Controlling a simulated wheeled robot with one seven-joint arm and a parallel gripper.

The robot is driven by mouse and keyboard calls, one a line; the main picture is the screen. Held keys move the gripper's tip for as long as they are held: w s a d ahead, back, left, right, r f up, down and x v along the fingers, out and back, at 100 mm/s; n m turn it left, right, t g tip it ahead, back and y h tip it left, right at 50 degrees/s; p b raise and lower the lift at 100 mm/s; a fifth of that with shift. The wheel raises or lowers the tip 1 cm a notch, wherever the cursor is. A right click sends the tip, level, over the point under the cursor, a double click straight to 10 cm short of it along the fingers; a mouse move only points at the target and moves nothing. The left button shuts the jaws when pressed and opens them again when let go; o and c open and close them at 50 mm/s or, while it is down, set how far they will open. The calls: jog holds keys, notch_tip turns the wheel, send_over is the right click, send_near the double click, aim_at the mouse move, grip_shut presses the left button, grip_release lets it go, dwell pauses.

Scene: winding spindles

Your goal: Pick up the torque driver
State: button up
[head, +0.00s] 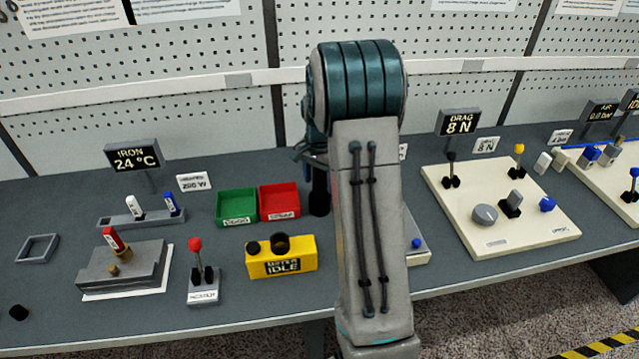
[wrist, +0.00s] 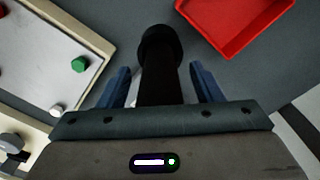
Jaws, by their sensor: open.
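The torque driver looks to be the black cylindrical tool (wrist: 158,50) with a wide round end in the wrist view. It lies between the two blue fingers of my gripper (wrist: 160,70), with a gap visible on each side. My gripper is open around it. In the head view, a black upright cylinder (head: 319,192) stands just right of the red bin, partly hidden by my arm. My gripper's fingers are hidden in the head view.
The red bin (head: 280,201) is beside the tool and also shows in the wrist view (wrist: 236,22). A green bin (head: 237,206) and a yellow winder box (head: 281,258) are close by. A pale panel with a green knob (wrist: 78,64) lies left in the wrist view.

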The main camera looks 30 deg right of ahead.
jog(key=c, duration=1.2)
jog(key=shift+o, duration=0.2)
jog(key=shift+r, duration=0.1)
